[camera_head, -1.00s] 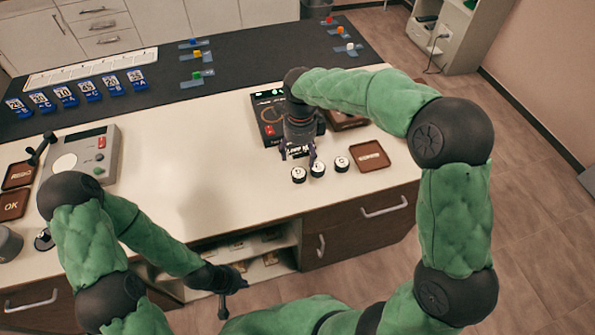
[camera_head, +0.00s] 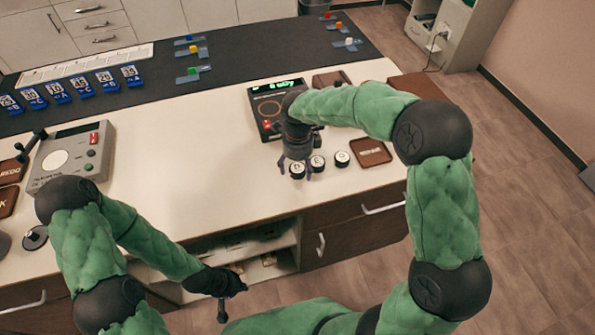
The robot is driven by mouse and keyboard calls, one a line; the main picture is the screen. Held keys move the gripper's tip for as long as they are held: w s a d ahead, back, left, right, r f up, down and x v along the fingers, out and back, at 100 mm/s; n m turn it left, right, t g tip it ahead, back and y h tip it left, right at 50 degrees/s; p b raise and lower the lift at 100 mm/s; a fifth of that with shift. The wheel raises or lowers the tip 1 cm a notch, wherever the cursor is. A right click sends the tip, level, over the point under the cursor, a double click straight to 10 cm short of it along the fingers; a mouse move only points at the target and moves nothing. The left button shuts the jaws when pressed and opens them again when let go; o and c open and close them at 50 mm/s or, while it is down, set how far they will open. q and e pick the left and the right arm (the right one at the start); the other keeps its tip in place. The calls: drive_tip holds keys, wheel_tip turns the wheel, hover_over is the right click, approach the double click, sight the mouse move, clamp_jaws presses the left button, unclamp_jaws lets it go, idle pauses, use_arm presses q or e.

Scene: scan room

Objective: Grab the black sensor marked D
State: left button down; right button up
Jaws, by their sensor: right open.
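Three black round sensors with white lettered tops stand in a row near the counter's front edge: a left one (camera_head: 297,170), a middle one (camera_head: 317,163) and a right one (camera_head: 342,159). The left one's letter looks like D, but it is small and hard to read. My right gripper (camera_head: 294,173) points down at the left sensor, its open fingers on either side of it. I cannot tell whether they touch it. My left gripper (camera_head: 224,304) hangs low in front of the cabinet, away from the sensors; its jaw opening is unclear.
A black device with a green display (camera_head: 267,107) stands just behind my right gripper. A brown tray (camera_head: 371,152) lies right of the sensors. A grey device (camera_head: 70,155) is at the left. The white counter's middle (camera_head: 195,165) is clear.

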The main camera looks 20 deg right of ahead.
drive_tip(key=c, duration=1.3)
drive_tip(key=shift+r, duration=0.1)
